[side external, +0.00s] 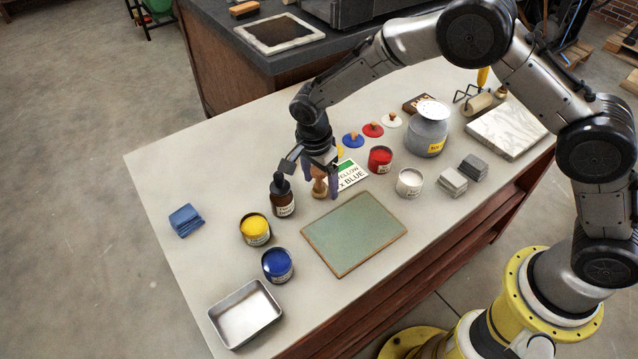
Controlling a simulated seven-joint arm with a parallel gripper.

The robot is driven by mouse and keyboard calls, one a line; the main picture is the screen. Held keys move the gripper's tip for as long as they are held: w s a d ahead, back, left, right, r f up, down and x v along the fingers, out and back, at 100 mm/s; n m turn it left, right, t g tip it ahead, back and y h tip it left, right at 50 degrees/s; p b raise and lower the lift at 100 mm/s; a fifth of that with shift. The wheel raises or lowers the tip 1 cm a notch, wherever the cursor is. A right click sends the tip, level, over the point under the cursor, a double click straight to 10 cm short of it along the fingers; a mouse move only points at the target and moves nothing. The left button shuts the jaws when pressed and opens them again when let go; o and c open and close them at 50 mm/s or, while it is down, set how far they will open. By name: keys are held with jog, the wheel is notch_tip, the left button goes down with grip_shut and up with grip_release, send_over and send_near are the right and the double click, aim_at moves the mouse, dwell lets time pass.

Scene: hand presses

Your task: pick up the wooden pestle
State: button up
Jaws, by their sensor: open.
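The wooden pestle (319,188) stands on the pale table, just behind the green glass slab. Its upper part is hidden by my gripper. My gripper (322,180) points down over the pestle, with its dark fingers on either side of it. The jaws are open. I cannot tell whether a finger touches the wood.
A brown dropper bottle (283,198) stands close left of my gripper. A printed card (348,176) lies close right. The green slab (354,233) is in front. Yellow (255,230), blue (277,265), red (380,160) and white (409,183) paint tins stand around. The table's left end is mostly clear.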

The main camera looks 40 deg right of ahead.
grip_shut()
dwell(0.3)
jog(key=shift+r, duration=0.15)
